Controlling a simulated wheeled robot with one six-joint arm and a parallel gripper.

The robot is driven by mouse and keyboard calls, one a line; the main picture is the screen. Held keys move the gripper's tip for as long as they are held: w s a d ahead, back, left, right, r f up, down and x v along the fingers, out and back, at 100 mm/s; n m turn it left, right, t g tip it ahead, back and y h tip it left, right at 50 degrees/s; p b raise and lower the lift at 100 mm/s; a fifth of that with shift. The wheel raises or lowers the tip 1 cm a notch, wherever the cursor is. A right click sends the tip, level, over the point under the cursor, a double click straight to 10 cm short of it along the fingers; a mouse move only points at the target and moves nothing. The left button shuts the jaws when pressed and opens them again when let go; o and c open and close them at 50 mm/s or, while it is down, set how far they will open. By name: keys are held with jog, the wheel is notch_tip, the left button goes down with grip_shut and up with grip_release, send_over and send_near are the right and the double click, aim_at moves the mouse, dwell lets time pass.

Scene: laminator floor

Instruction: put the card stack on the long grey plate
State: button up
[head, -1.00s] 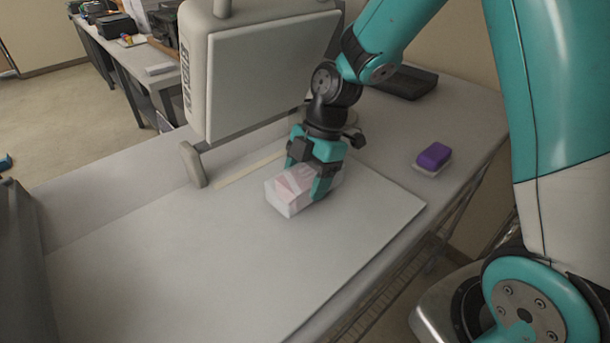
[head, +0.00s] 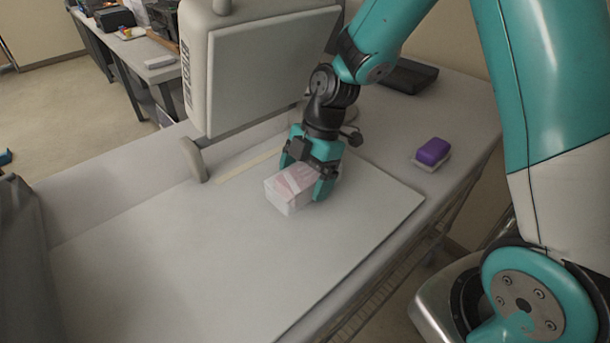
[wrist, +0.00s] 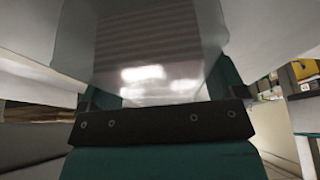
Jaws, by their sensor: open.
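The card stack (head: 289,190) is a small white block with pink on top, apparently in a clear wrap. It rests on the long grey plate (head: 150,262), near the plate's back right part. My gripper (head: 308,182) is open, pointing down, with its fingers on either side of the stack. In the wrist view the stack (wrist: 150,50) fills the upper middle, close to the gripper, with shiny reflections on it. Whether the fingers touch the stack cannot be told.
A large pale machine panel (head: 262,75) stands behind the plate, left of my gripper. A purple block on a light base (head: 432,152) sits to the right. A dark tray (head: 408,78) lies at the back. The plate's front and left are clear.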

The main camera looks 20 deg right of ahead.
aim_at(305, 172)
jog(key=b+v, duration=0.2)
jog(key=v, duration=0.4)
jog(key=shift+w+d+r, duration=0.1)
jog(key=shift+d+r, duration=0.05)
jog(key=shift+r, duration=0.1)
jog(key=shift+s+r+m, duration=0.3)
jog(key=shift+s+r, duration=0.1)
jog(key=shift+r, duration=0.45)
jog(key=s+a+r+m, duration=0.3)
jog(key=s+m, duration=0.4)
jog(key=s, duration=0.2)
jog(key=s+a+r+m+t, duration=0.1)
jog(key=s+a+r+m, duration=0.2)
jog(key=s+m, duration=0.4)
jog(key=s, duration=0.2)
jog(key=shift+s+a, duration=0.3)
jog(key=shift+a, duration=0.1)
